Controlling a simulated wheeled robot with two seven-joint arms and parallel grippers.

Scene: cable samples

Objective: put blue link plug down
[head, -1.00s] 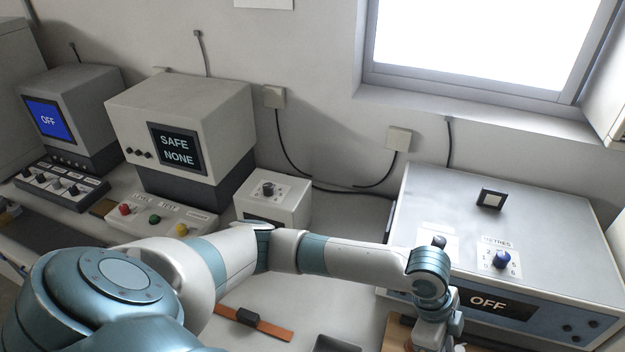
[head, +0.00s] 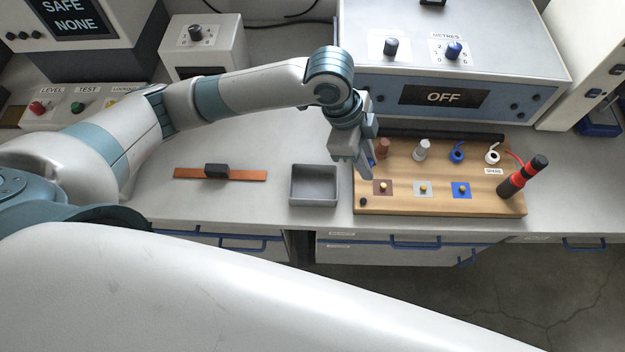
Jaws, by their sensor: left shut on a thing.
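My left gripper (head: 366,168) points down over the left end of a wooden board (head: 440,205). It is shut, and a small bit of blue shows beside its fingers, which I take to be the blue link plug (head: 372,162); most of it is hidden. The board carries brown, grey and blue square pads (head: 461,190) with brass studs along its front. Behind them stand a copper-brown post (head: 383,148), a grey post (head: 422,150), a blue looped piece (head: 457,152) and a white looped piece (head: 492,154). My right gripper is not in view.
A red and black probe (head: 522,177) leans at the board's right end. An empty grey tray (head: 314,186) sits left of the board. An orange-brown strip with a black block (head: 216,171) lies further left. A metal instrument reading OFF (head: 443,97) stands behind.

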